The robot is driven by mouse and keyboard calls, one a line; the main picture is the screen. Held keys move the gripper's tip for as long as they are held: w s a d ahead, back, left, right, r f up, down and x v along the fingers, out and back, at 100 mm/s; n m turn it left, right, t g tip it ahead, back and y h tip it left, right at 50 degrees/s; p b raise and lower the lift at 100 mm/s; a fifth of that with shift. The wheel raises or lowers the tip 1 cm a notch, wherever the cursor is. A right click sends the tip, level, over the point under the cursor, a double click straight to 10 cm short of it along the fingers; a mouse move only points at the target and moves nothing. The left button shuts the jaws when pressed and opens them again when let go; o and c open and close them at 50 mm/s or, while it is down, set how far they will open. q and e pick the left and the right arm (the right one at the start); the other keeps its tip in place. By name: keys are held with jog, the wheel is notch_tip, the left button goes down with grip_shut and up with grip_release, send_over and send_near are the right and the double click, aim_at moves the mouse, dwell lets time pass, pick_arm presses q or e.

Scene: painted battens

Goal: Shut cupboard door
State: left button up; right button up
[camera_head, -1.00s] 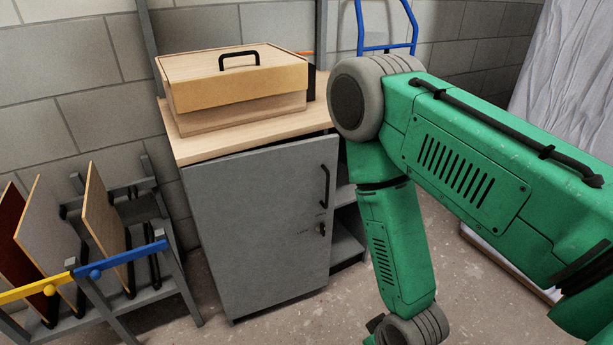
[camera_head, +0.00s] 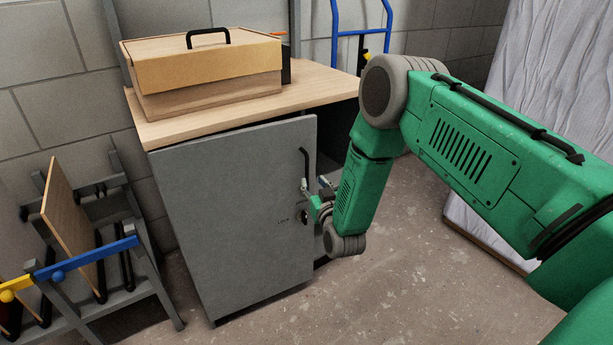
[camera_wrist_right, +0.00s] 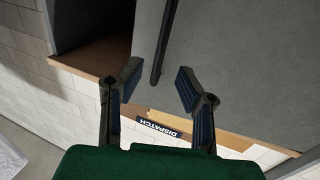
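The grey cupboard door (camera_head: 235,215) hangs under a wooden worktop and has a black bar handle (camera_head: 304,172) near its right edge. A thin dark gap shows between the door's top edge and the worktop; the door looks slightly ajar, but how far I cannot tell. My right gripper (camera_head: 318,197) is beside the door's right edge, near the handle and lock, partly hidden by its own wrist. My left gripper is out of view.
A wooden box (camera_head: 205,75) with a black handle stands on the worktop (camera_head: 320,85). A rack (camera_head: 135,245) with upright boards is at the left. A blue hand truck (camera_head: 362,33) is behind the cupboard. Bare floor (camera_head: 410,270) lies to the right.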

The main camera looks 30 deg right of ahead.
aim_at(308, 172)
jog(key=b+x, duration=0.1)
jog(key=x, duration=0.5)
jog(key=shift+w+b, duration=0.3)
grip_shut()
jog(key=shift+d, duration=0.1)
